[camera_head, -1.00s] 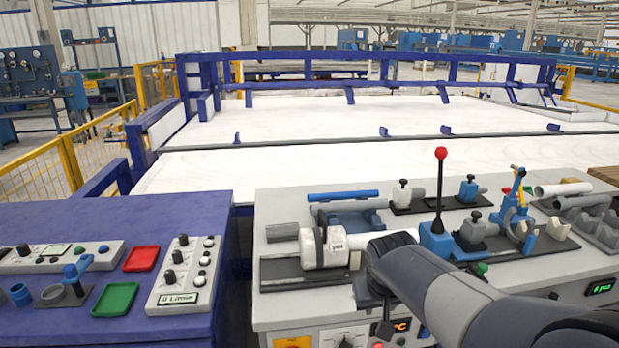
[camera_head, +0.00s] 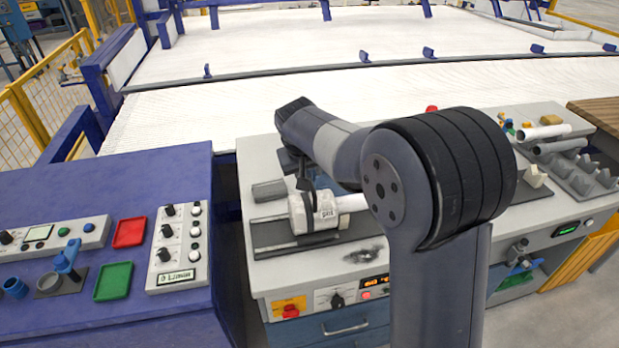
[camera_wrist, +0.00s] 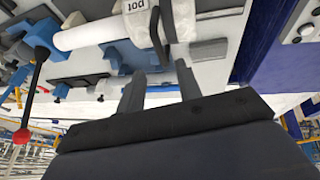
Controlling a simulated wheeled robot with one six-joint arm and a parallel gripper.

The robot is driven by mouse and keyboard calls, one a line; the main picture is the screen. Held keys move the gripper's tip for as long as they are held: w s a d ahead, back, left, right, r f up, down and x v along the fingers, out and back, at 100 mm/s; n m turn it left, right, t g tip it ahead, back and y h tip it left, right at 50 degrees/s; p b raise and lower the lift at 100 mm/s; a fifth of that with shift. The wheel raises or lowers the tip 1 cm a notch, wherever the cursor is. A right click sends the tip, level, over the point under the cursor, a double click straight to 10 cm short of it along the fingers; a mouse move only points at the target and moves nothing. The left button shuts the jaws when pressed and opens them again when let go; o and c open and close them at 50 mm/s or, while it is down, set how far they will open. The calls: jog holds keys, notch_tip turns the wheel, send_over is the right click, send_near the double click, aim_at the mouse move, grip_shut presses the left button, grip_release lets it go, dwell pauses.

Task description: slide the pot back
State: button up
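The pot is a white cylinder labelled "pot" (camera_head: 322,214). It lies on its side on a dark rail plate on the grey bench, in line with a white pipe (camera_head: 352,203) at its right. In the wrist view the pot (camera_wrist: 136,6) is at the top edge, partly cut off, with dark curved pieces beside it. My gripper (camera_head: 306,186) is over the pot in the head view, partly hidden by my arm. In the wrist view my gripper's two fingers (camera_wrist: 161,72) stand apart, with nothing clearly held between them. Whether they touch the pot I cannot tell.
A grey block (camera_head: 269,190) lies behind the pot's left end. A blue table (camera_head: 100,190) with a red tray (camera_head: 129,232) and a green tray (camera_head: 114,282) stands at the left, across a gap. Pipes (camera_head: 545,133) lie at the back right. My arm hides the bench's middle.

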aim_at(311, 186)
jog(key=x, duration=0.6)
jog(key=shift+w+f+p, duration=0.15)
jog(key=shift+f+p, duration=0.15)
jog(key=shift+p, duration=0.1)
grip_shut()
